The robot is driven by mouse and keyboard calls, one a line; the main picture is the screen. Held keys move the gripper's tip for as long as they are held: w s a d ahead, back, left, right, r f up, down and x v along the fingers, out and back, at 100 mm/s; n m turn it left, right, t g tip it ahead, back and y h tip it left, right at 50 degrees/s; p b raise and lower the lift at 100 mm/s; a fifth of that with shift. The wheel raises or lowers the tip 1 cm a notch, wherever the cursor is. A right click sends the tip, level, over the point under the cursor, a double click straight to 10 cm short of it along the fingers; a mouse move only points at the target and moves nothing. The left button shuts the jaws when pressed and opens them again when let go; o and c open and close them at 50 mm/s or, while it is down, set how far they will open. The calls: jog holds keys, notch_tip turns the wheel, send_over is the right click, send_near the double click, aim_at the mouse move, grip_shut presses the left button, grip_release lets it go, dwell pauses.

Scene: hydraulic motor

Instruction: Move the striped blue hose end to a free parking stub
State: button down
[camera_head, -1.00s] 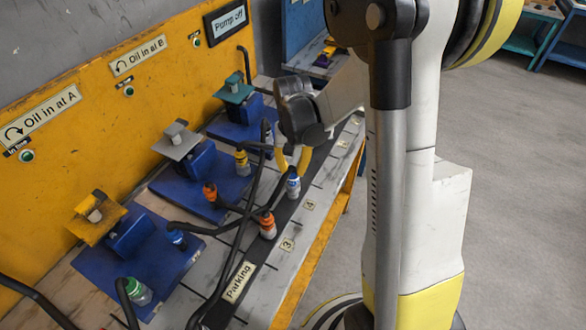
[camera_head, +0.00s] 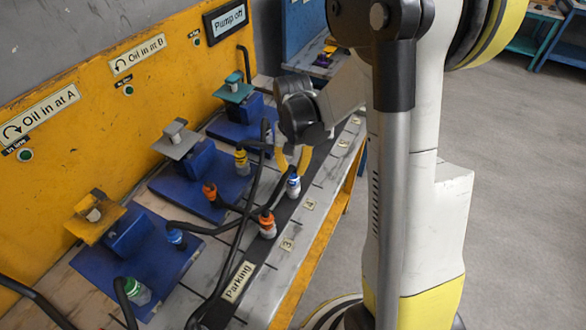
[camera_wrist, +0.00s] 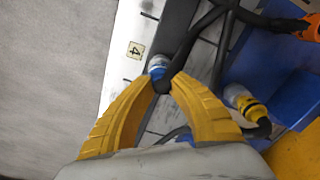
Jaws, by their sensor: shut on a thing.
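The blue hose end (camera_head: 293,186) with a white lower part stands on the dark parking strip near the label 4. It also shows in the wrist view (camera_wrist: 158,66), just beyond the fingertips. My gripper (camera_head: 293,168) has its yellow fingers closed around the upper part of it; they also show in the wrist view (camera_wrist: 162,84). The black hose runs off from between the fingers. Whether the end is seated on a stub is hidden. Another blue hose end (camera_head: 176,238) is on the nearest blue plate; stripes are too small to tell.
An orange hose end (camera_head: 267,225) stands on the parking strip (camera_head: 218,310), nearer than the held one. A yellow one (camera_head: 242,162), another orange one (camera_head: 210,192) and a green one (camera_head: 137,291) are at the blue plates. Black hoses cross the strip. Label 3 (camera_head: 287,244) has open bench around it.

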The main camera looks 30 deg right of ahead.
jog(key=shift+f+b, duration=0.6)
jog(key=shift+f, duration=0.2)
jog(key=c, duration=1.4)
grip_release()
jog(key=shift+r, duration=0.1)
notch_tip(320, 180, up, 6)
jog(key=p, duration=0.4)
notch_tip(320, 180, up, 12)
jog(key=shift+f, duration=0.1)
